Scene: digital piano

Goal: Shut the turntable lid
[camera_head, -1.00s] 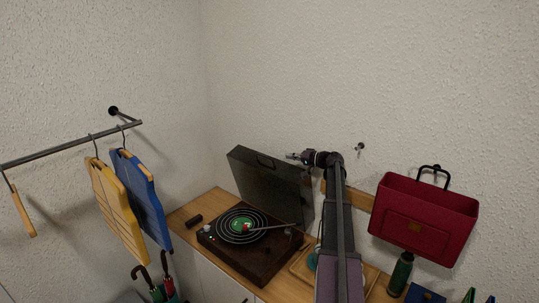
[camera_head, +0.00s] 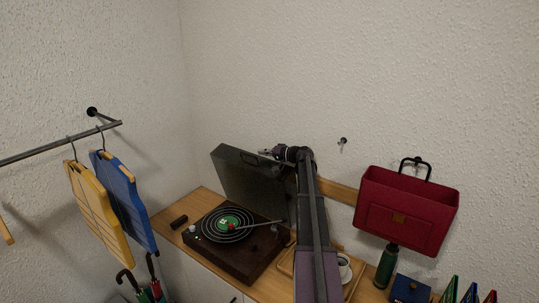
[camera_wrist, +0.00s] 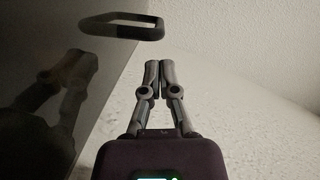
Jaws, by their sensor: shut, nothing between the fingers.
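The turntable (camera_head: 225,254) stands on the wooden counter with a black record and a green label on its platter. Its dark, see-through lid (camera_head: 235,185) stands raised at the back, leaning slightly rearward. My gripper (camera_head: 264,152) is shut and empty, near the lid's upper edge. In the wrist view the shut fingertips (camera_wrist: 159,66) are just below and right of the lid's black handle (camera_wrist: 120,26), apart from it in the picture. The lid's surface (camera_wrist: 60,70) fills the left of that view. Whether the fingers touch the lid cannot be told.
A red bag (camera_head: 400,215) hangs on the right wall. A green bottle (camera_head: 385,267), a blue box (camera_head: 408,290) and a cup (camera_head: 344,262) stand on the right of the counter. Blue clothing (camera_head: 125,200) hangs at left.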

